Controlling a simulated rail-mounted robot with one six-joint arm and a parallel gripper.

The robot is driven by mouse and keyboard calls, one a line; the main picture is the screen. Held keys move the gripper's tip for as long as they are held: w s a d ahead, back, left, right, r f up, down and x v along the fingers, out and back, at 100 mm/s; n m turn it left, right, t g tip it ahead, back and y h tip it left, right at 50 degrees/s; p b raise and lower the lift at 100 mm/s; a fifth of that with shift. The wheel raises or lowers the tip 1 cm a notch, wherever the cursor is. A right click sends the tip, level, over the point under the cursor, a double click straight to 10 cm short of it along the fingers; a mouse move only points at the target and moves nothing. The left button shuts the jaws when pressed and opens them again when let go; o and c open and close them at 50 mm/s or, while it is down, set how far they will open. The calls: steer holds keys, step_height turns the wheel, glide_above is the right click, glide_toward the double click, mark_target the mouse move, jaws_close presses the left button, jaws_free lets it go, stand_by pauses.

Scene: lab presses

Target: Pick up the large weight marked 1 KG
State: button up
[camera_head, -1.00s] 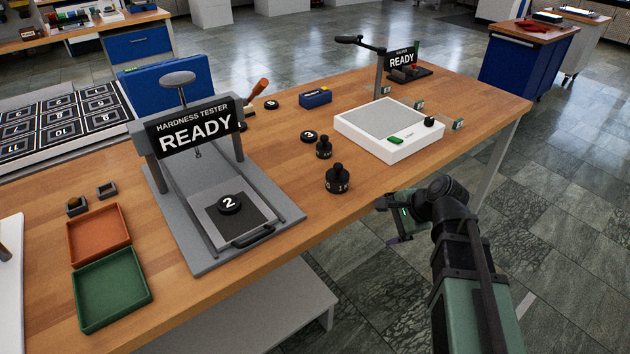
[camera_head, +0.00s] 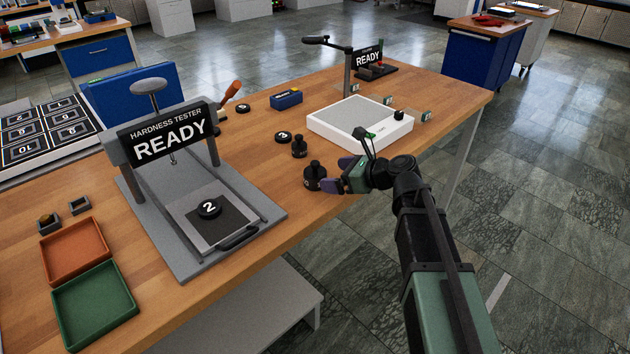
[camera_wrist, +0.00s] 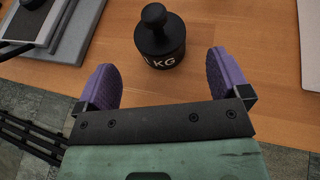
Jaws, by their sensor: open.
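The large black weight (camera_head: 314,177) has a knob on top and stands upright on the wooden table near its front edge. In the wrist view the weight (camera_wrist: 160,42) shows "KG" lettering on its side, the digit before it partly seen. My gripper (camera_head: 338,175) is at table height just right of the weight in the head view. In the wrist view my gripper (camera_wrist: 166,80) has its two purple fingers spread wide and nothing between them. The weight stands just beyond the fingertips, roughly centred between them.
A smaller black weight (camera_head: 299,147) stands just behind the large one. A white scale (camera_head: 350,132) lies behind my gripper. The hardness tester (camera_head: 180,262) stands to the left, with a disc marked 2 (camera_head: 209,209) on its plate. Bare wood lies between tester and weight.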

mark_target(323, 174)
steer(key=shift+x, duration=0.95)
steer(key=b+x, duration=0.2)
steer(key=x, duration=0.3)
steer(key=shift+w, duration=0.15)
steer(key=shift+r, duration=0.1)
steer(key=c, duration=1.7)
